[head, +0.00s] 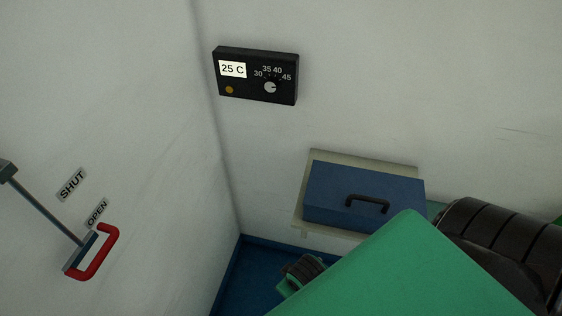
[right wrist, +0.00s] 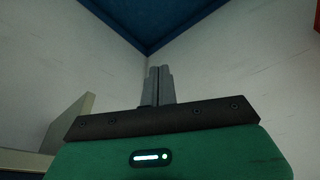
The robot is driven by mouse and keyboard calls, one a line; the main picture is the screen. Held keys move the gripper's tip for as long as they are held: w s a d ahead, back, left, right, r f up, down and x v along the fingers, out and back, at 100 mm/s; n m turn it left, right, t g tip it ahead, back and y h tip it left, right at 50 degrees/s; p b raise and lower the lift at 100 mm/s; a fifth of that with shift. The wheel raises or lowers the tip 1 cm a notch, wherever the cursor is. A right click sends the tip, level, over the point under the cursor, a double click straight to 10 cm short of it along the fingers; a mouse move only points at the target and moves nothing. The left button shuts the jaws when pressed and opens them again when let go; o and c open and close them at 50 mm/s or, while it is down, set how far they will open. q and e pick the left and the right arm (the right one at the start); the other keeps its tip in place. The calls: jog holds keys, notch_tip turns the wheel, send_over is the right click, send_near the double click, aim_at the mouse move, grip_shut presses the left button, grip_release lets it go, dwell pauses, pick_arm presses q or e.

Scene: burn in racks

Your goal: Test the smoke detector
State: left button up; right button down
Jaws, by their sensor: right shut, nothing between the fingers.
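No smoke detector shows in either view. My right gripper shows in the right wrist view (right wrist: 160,85), its two grey fingers together with nothing between them. It points toward a corner where two white walls meet a blue surface. In the head view my green right arm covers the lower right, and the fingers cannot be made out. My left gripper is in neither view.
A black control box (head: 257,76) reading 25 C, with dial and amber button, hangs on the back wall. A red-handled lever (head: 108,255) near OPEN is on the left wall.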

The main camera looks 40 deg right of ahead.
jog(key=w+d+r+m+t+h+p, duration=0.15)
jog(key=w+r+t, duration=0.25)
jog(key=w+r, duration=1.15)
jog(key=w+d+r+t, duration=0.2)
jog(key=w+r+t, duration=0.35)
jog(key=r, duration=1.95)
jog(key=w+d+r+t+h+p, duration=0.1)
jog(key=w+d+r+t, duration=0.15)
jog(key=w+r, duration=1.3)
jog(key=s+d+r+m+t+h, duration=0.1)
jog(key=s+r+t, duration=0.1)
jog(key=r, duration=1.1)
jog(key=s+d+r+m+t+h, duration=0.1)
jog(key=s+r+t, duration=0.2)
jog(key=r, duration=1)
jog(key=s+r+m+t+h, duration=0.1)
jog(key=s+r, duration=0.3)
jog(key=r, duration=0.7)
jog(key=s+d+r+m+t+h, duration=0.1)
jog(key=s+r, duration=0.4)
jog(key=r, duration=0.6)
jog(key=shift+s+d+r+t+h, duration=0.3)
jog(key=shift+t+h, duration=0.4)
jog(key=shift+h, duration=0.25)
jog(key=shift+w, duration=0.15)
jog(key=w+d+p, duration=0.1)
jog(key=w+d, duration=0.4)
jog(key=d, duration=0.1)
jog(key=shift+w+d+p, duration=0.3)
jog(key=shift+d+p, duration=0.05)
